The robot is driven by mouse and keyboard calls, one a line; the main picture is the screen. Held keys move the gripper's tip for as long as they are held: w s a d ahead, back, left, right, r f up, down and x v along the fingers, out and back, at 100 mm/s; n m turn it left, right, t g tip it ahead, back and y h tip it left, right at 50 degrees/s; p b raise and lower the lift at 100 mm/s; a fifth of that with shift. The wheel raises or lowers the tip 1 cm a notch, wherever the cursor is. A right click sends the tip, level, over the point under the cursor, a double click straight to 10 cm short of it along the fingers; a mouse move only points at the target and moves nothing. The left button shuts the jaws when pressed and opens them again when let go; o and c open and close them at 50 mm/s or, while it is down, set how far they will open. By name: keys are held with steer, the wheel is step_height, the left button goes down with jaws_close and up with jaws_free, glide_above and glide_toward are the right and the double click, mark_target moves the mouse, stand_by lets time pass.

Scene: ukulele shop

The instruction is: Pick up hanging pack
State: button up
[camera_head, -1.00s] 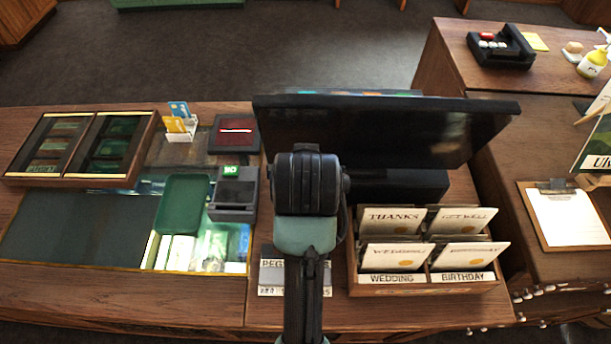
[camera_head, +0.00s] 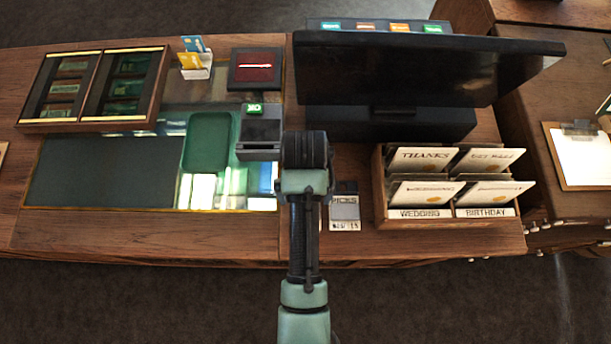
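No pack hanging on a hook can be made out clearly. Small coloured packs or cards (camera_head: 365,27) show in a row in a dark holder behind the black monitor, partly cut off by it. A row of pegs with pale tips (camera_head: 535,226) sticks out at the counter's right front edge; I cannot tell whether anything hangs there. My arm reaches up from the bottom centre over the counter's front edge and ends in view at a black joint. My gripper's fingers do not show.
The wooden counter (camera_head: 150,235) bears a card box (camera_head: 380,215), a monitor (camera_head: 420,70), a small printed sign (camera_head: 345,212), a card terminal (camera_head: 260,135), a green tray (camera_head: 207,143) and two display cases (camera_head: 95,88). A clipboard (camera_head: 582,155) lies on the right counter. Dark floor is clear in front.

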steer(key=shift+w+f+p, duration=0.15)
steer(key=shift+f+p, duration=0.2)
steer(key=shift+f, duration=0.9)
steer(key=shift+w+f+p, duration=0.15)
steer(key=shift+f+p, duration=0.2)
steer(key=shift+f, duration=0.9)
steer(key=c, duration=1.1)
